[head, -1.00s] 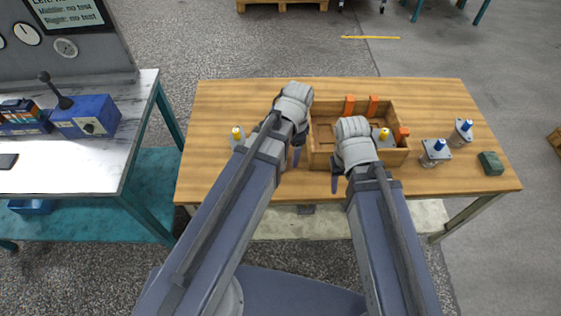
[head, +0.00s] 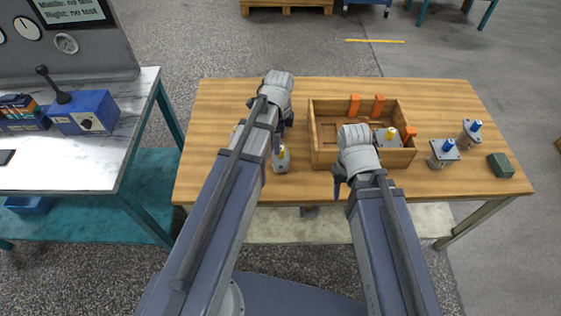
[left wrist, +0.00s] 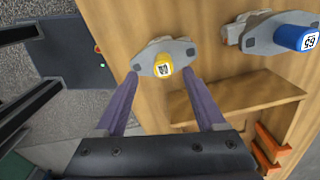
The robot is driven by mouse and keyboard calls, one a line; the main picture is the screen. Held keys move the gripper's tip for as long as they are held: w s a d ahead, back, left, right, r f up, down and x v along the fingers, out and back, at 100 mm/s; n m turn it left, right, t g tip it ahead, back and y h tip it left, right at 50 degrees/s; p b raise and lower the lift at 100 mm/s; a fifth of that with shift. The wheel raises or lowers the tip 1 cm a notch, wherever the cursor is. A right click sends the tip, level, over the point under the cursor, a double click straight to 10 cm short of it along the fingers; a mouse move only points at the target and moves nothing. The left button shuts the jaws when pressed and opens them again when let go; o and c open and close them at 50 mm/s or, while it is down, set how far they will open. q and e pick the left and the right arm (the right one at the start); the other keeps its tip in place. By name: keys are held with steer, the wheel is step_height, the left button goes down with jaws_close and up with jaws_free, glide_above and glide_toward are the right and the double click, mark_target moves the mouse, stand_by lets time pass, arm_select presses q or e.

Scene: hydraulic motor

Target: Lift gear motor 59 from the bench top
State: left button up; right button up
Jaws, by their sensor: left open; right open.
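Gear motor 59 (left wrist: 275,35) is at the upper right of the left wrist view, with a blue cap labelled 59 and a grey flange. It stands on the wooden bench top (head: 218,100); in the head view I cannot make it out, probably behind my left arm. A yellow-capped motor (left wrist: 160,58) is just beyond my left gripper (left wrist: 160,78), centred between its open fingers. It also shows in the head view (head: 281,159). The left gripper (head: 283,138) is empty. My right gripper (head: 345,182) is open near the crate's front wall, partly hidden by its own arm.
A wooden crate (head: 316,140) with orange parts and a yellow-capped motor (head: 388,138) stands right of the left gripper. Two blue-capped motors (head: 443,152) and a dark green box (head: 500,165) are at the bench's right.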

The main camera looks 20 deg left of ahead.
mark_target(281, 158)
arm_select(q)
steer(key=shift+f, duration=0.1)
steer(key=f+b, duration=0.5)
steer(key=shift+w+d+f, duration=0.1)
steer(key=shift+w, duration=0.2)
jaws_close()
stand_by(0.4)
stand_by(0.9)
